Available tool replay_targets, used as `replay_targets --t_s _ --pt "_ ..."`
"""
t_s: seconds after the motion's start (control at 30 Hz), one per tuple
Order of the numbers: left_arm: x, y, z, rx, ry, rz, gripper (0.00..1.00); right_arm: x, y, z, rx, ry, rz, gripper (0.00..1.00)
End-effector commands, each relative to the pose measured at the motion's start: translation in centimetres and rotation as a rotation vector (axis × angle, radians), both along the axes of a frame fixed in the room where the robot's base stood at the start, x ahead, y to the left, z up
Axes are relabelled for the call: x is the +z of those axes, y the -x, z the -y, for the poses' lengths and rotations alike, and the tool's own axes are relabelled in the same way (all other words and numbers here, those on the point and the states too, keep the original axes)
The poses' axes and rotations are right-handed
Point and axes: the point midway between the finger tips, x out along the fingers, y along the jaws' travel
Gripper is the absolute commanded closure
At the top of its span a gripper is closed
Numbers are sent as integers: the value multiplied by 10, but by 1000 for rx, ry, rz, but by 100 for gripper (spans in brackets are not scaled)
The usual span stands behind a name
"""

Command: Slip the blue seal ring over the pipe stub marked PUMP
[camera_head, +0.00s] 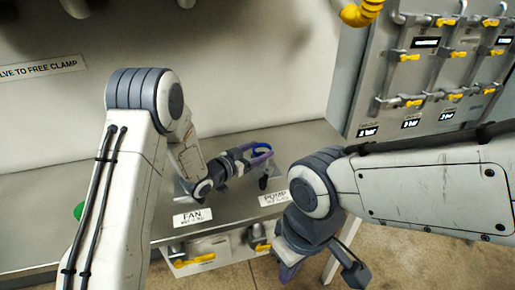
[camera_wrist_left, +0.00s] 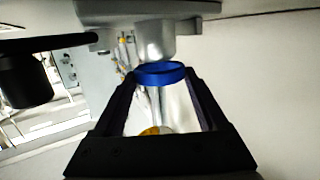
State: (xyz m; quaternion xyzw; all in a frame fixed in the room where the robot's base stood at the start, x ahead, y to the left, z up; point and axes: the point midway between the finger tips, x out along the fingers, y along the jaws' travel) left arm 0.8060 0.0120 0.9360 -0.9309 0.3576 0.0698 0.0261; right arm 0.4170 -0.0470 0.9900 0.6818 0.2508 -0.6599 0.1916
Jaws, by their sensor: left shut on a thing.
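The blue seal ring (camera_head: 262,147) is held between the fingertips of my left gripper (camera_head: 258,158), above the bench near the PUMP label (camera_head: 275,198). In the left wrist view the ring (camera_wrist_left: 160,77) lies across the two dark fingers of the gripper (camera_wrist_left: 160,84). A grey metal stub (camera_wrist_left: 154,38) shows there right beside the ring, its end close to the ring's rim; I cannot tell whether they touch. In the head view I cannot clearly make out the PUMP stub. My right gripper (camera_head: 322,272) is open and empty, low in front of the bench.
A FAN label (camera_head: 192,217) is on the bench's front edge, left of PUMP. A green round thing (camera_head: 78,211) is partly hidden by my left arm. A panel with yellow-handled valves (camera_head: 425,75) stands at the right. A black cylinder (camera_wrist_left: 25,80) shows in the left wrist view.

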Motion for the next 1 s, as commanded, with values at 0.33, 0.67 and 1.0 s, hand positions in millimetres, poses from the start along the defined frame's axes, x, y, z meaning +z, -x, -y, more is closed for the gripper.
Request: replay_targets --t_s 0.33,0.67,1.0 --pt "19 5 -2 4 -4 1 78 13 0 0 0 -1 1 100" --pt "35 5 -1 3 -1 4 78 23 0 0 0 -1 1 100" --pt "35 4 -1 2 0 4 78 23 0 0 0 0 0 100"
